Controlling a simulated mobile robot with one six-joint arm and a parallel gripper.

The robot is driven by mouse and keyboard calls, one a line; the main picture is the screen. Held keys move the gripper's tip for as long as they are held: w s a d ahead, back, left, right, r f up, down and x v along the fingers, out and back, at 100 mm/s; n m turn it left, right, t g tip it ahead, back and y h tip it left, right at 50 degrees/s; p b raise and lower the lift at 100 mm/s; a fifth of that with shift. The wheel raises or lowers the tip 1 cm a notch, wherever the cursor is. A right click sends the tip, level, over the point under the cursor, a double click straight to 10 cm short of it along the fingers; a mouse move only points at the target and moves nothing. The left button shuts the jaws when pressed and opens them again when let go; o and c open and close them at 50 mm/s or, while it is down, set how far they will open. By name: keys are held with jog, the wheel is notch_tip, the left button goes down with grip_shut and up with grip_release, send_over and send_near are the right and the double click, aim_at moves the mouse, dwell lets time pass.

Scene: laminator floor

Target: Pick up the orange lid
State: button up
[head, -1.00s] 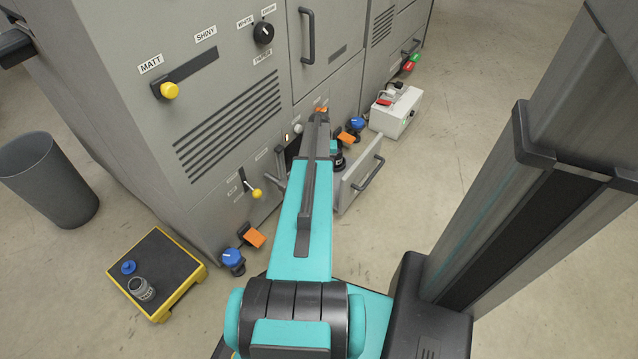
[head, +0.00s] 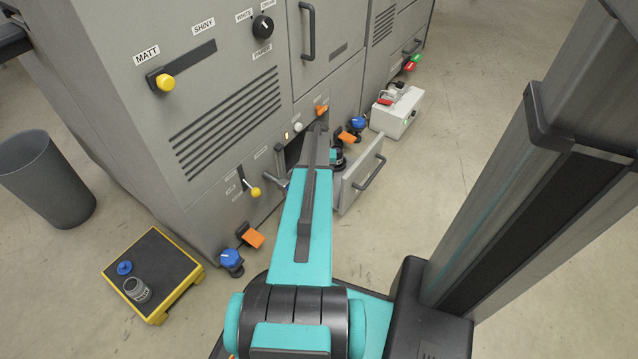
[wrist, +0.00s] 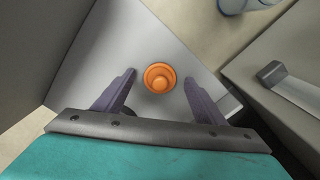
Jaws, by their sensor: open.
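The orange lid (wrist: 160,77) shows in the wrist view as a round, stepped disc against a flat grey surface. My gripper (wrist: 159,75) is open, with one dark finger on each side of the lid in the picture. Clear gaps show between the lid and both fingers. How far the fingertips are from the grey surface is hard to tell. In the head view my arm reaches to the machine's lower front and hides the gripper. A small orange piece (head: 321,110) shows just beyond the arm's end; I cannot tell if it is the lid.
A yellow lever (head: 255,191) and a blue knob (head: 231,258) are on the left. A yellow-edged platform (head: 178,262) and a bin (head: 50,183) stand on the floor.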

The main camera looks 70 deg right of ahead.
jog(key=c, duration=1.1)
jog(key=shift+r, duration=0.1)
notch_tip(320, 180, up, 18)
jog(key=p, duration=0.6)
jog(key=shift+p, duration=0.3)
